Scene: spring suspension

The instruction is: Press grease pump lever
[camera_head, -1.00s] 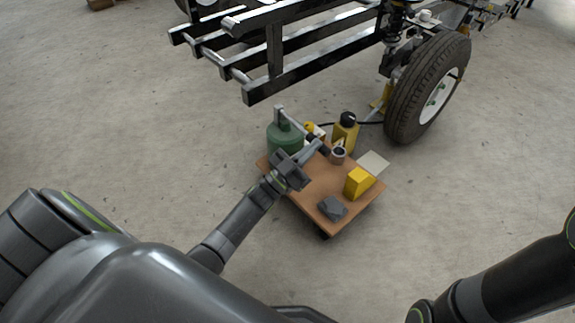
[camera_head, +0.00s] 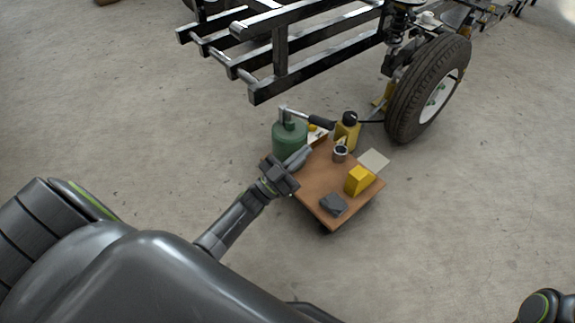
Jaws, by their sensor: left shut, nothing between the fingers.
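The grease pump is a green canister (camera_head: 289,140) at the back left of the wheeled brown board (camera_head: 325,205). Its grey lever arm leaves the top of the canister and ends in a black handle (camera_head: 321,122), which points right and slightly down. My left gripper (camera_head: 304,154) is shut and empty. Its fingers are in front of the canister's lower right side, below the lever handle and apart from it. They hide part of the canister's base. My right gripper is out of view; only part of my right arm shows at the bottom right.
The board also carries a yellow bottle (camera_head: 347,131), a small cup (camera_head: 340,153), a yellow box (camera_head: 359,181) and a grey cloth-like piece (camera_head: 333,204). A tyre (camera_head: 428,90) and a black metal frame (camera_head: 270,80) stand behind. The concrete floor around is clear.

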